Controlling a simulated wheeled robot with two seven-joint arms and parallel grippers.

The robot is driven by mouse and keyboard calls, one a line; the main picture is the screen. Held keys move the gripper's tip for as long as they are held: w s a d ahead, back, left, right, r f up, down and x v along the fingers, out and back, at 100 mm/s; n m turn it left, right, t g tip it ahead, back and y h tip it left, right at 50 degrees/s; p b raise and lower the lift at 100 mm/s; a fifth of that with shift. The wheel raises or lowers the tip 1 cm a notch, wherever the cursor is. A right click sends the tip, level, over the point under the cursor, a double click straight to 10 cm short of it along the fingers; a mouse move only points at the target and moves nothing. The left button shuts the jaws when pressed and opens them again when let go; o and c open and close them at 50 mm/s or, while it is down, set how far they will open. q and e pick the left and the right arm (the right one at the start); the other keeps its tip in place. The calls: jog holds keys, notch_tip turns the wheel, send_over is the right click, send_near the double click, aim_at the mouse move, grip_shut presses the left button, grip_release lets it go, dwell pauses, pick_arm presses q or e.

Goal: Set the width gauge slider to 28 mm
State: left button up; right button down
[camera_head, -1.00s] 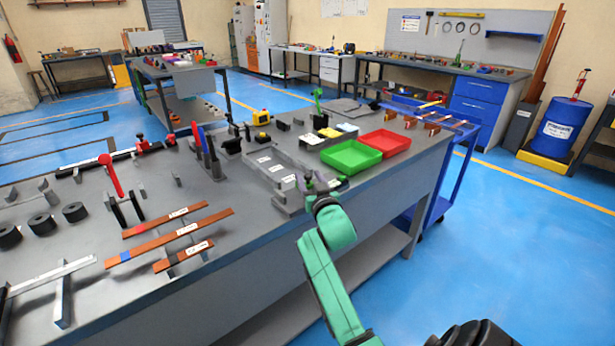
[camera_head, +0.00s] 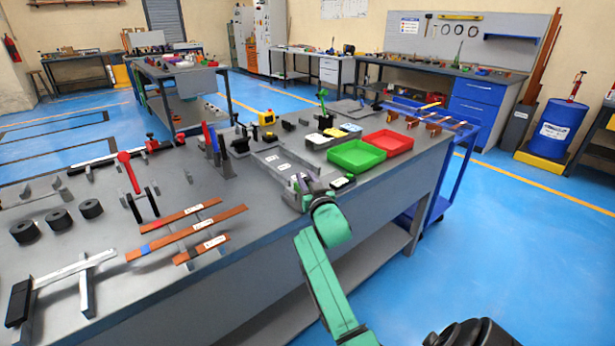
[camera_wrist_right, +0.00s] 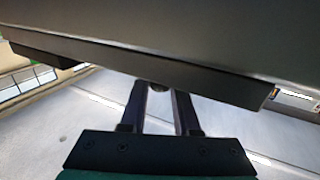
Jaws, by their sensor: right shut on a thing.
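The width gauge is a long grey metal piece with white labels (camera_head: 272,160) lying on the workbench near its front edge. My right gripper (camera_head: 304,184) is at the gauge's near end. In the right wrist view, the two fingers of this gripper (camera_wrist_right: 160,90) reach under a wide dark grey block (camera_wrist_right: 150,55). A small dark rounded part (camera_wrist_right: 159,86) shows between the fingertips and looks like the slider's grip. The gripper is shut on it. The scale reading is too small to tell. My left gripper is out of view.
A green bin (camera_head: 356,156) and a red bin (camera_head: 388,142) stand right of the gauge. Left of it are upright red and blue handles (camera_head: 210,138). Labelled copper bars (camera_head: 186,234) and black rollers (camera_head: 58,219) lie farther left on the bench (camera_head: 150,275).

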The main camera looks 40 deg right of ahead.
jog(key=shift+r, duration=0.2)
jog(key=shift+d+f, duration=0.15)
jog(key=shift+d, duration=0.2)
jog(key=c, duration=0.7)
grip_release()
jog(key=shift+d+f, duration=0.1)
jog(key=shift+d, duration=0.15)
jog(key=shift+a, duration=0.15)
pick_arm(q)
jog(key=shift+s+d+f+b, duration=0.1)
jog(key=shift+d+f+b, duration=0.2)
jog(key=shift+b, duration=0.05)
pick_arm(e)
jog(key=v, duration=1.4)
jog(key=shift+s+a, duration=0.1)
jog(key=shift+s, duration=0.15)
